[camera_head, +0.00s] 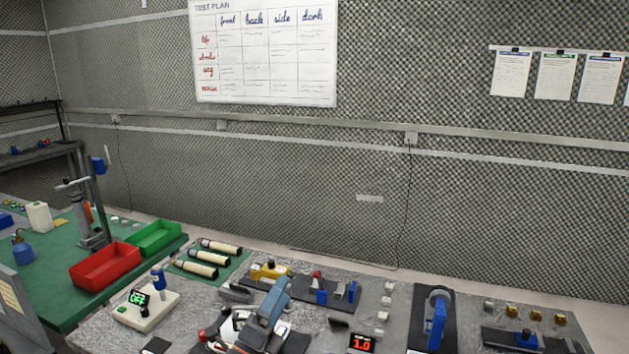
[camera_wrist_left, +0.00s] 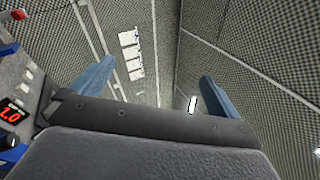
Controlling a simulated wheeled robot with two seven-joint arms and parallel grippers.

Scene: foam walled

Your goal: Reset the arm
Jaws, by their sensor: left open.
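My left gripper (camera_head: 272,304) shows at the bottom middle of the head view, over the grey bench. In the left wrist view the same gripper (camera_wrist_left: 157,78) has its two blue-grey fingers wide apart with nothing between them. Behind the fingers, that view shows the foam wall and hung papers, so the gripper points away from the bench top. My right gripper is in neither view.
The grey bench holds a controller with a green display (camera_head: 146,308), a red "1.0" display (camera_head: 361,343), a blue clamp (camera_head: 437,318) and several cylinders (camera_head: 202,257). Red (camera_head: 105,268) and green (camera_head: 154,238) bins stand on the green table at left. Foam wall closes the back.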

